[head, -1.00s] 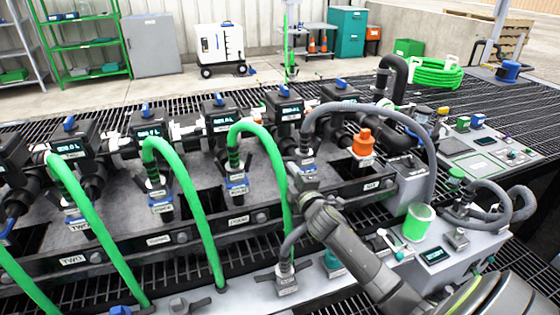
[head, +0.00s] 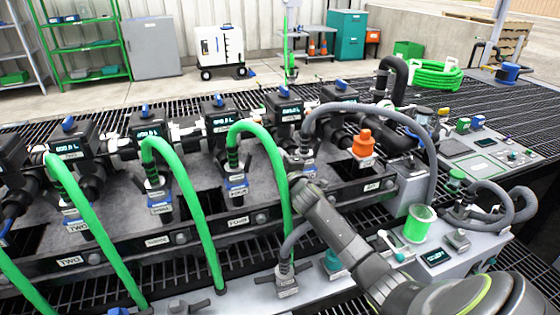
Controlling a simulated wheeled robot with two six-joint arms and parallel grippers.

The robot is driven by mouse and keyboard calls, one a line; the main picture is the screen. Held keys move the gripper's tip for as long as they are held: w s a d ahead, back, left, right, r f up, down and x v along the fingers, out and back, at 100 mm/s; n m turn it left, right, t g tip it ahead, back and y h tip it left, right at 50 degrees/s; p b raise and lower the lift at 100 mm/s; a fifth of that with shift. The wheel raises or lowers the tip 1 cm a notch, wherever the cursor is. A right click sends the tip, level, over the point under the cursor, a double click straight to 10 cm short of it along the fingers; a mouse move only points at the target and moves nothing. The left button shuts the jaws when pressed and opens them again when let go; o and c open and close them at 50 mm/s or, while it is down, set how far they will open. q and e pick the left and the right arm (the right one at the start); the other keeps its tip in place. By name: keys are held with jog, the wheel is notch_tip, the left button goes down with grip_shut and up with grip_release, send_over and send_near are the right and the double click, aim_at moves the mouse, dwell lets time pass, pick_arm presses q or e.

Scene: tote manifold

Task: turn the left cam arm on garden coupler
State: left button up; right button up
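Several upright couplers with blue-and-white tags stand in a row on the manifold, and their labels are too small to read surely. One coupler (head: 307,161) has a grey hose looping up from its top, and my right gripper is closest to it. Other couplers to its left, such as this one (head: 237,184), carry green hoses and dark cam arms. My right arm comes in from the lower right. Its gripper (head: 301,184) is just below the grey-hose coupler; its fingers are hidden or too small to tell, and contact is unclear. My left gripper is out of view.
Green hoses (head: 183,192) arch down in front of the manifold. A second grey hose end (head: 285,278) stands on the front ledge.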

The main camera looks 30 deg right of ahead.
grip_shut()
